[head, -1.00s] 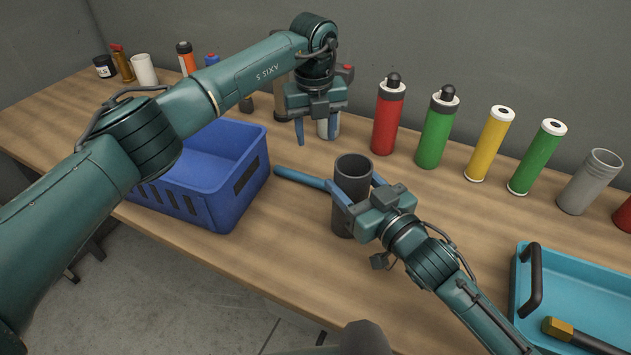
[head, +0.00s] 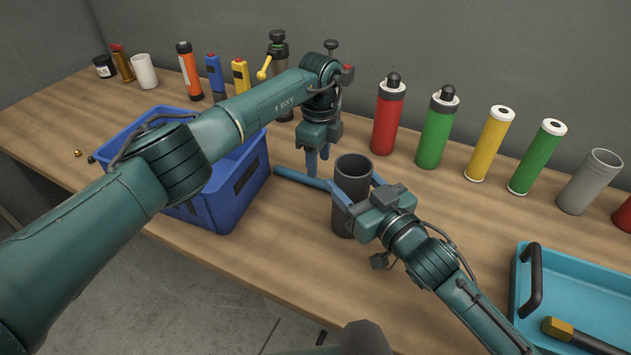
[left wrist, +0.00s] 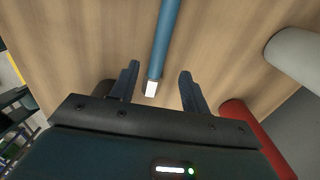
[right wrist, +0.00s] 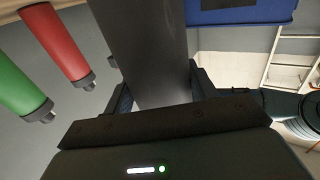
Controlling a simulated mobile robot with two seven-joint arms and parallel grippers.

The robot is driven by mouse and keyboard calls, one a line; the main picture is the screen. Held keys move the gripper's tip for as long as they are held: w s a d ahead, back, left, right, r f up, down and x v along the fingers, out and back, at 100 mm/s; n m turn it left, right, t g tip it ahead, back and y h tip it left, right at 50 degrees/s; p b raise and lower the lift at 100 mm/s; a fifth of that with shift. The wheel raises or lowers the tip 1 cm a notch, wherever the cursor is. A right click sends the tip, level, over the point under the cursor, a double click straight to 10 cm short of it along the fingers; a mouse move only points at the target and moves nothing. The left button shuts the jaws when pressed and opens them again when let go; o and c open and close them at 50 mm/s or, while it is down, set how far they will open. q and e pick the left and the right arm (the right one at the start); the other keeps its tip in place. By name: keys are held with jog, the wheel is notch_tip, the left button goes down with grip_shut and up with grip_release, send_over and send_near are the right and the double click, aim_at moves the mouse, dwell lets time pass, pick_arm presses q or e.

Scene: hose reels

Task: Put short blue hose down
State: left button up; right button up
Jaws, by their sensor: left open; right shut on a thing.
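The short blue hose (head: 301,178) runs low over the table beside the dark grey cylinder (head: 351,209). It also shows in the left wrist view (left wrist: 167,30), with a white end lying between my left fingers. My left gripper (head: 318,165) is open, pointing down just above the hose. My right gripper (head: 356,190) is shut on the dark grey cylinder, which stands upright. The hose's right end is hidden behind the right gripper's finger and the cylinder. I cannot tell whether it touches them.
A blue crate (head: 253,179) stands left of the hose. Red (head: 387,121), green (head: 436,132) and yellow (head: 489,145) cylinders line the back with others. A light blue tray (head: 585,290) is at the right. The table's front middle is clear.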

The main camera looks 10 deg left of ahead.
aim_at(310, 180)
pick_arm(q)
jog(key=shift+a+f, duration=0.15)
jog(key=shift+f, duration=1.25)
jog(key=shift+a+f, duration=0.15)
jog(key=shift+f, duration=1.2)
jog(key=shift+c, duration=0.4)
grip_shut()
